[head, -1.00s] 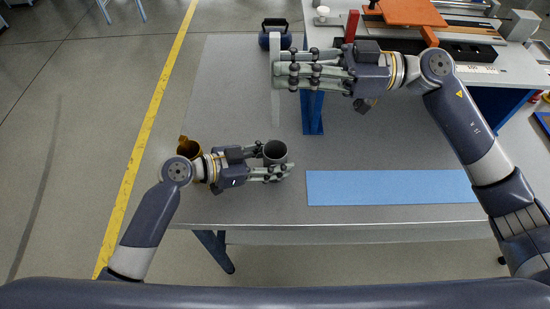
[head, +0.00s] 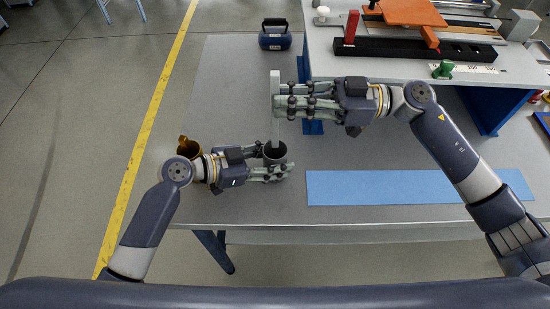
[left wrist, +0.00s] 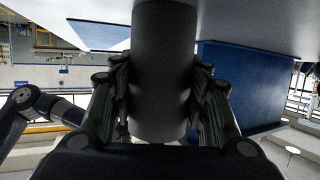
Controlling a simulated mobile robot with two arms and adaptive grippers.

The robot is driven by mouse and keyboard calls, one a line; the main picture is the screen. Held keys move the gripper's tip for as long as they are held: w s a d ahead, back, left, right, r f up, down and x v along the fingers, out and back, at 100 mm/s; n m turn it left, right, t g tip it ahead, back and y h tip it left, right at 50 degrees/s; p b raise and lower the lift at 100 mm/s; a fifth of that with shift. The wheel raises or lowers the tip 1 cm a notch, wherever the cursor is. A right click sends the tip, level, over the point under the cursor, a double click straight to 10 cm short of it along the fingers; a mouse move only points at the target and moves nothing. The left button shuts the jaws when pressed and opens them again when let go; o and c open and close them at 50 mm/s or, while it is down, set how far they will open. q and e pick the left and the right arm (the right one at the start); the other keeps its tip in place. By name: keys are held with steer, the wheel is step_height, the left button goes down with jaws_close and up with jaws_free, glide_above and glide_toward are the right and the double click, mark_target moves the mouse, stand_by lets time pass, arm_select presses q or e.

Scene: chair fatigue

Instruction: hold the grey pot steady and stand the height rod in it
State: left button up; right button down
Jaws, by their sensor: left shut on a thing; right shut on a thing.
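The grey pot (head: 275,151) stands on the grey table, dark inside and open at the top. My left gripper (head: 272,162) is shut around it from the left. The left wrist view shows the pot (left wrist: 165,70) between the fingers of my left gripper (left wrist: 165,110). The height rod (head: 275,95) is a pale grey bar held by my right gripper (head: 280,105), which is shut on it. The rod points down, and its lower end overlaps the pot's mouth in the head view. I cannot tell whether that end is inside the pot or above it.
A brass-coloured cup (head: 188,146) stands left of my left gripper. A blue strip (head: 400,188) lies at right. A raised white bench (head: 400,65) with fixtures and a green piece (head: 442,70) is behind my right arm.

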steer(key=shift+f, duration=2.8)
steer(key=c, duration=1.5)
jaws_free()
steer(key=shift+c, duration=0.2)
steer(key=shift+d, duration=0.1)
steer(key=d, duration=1.2)
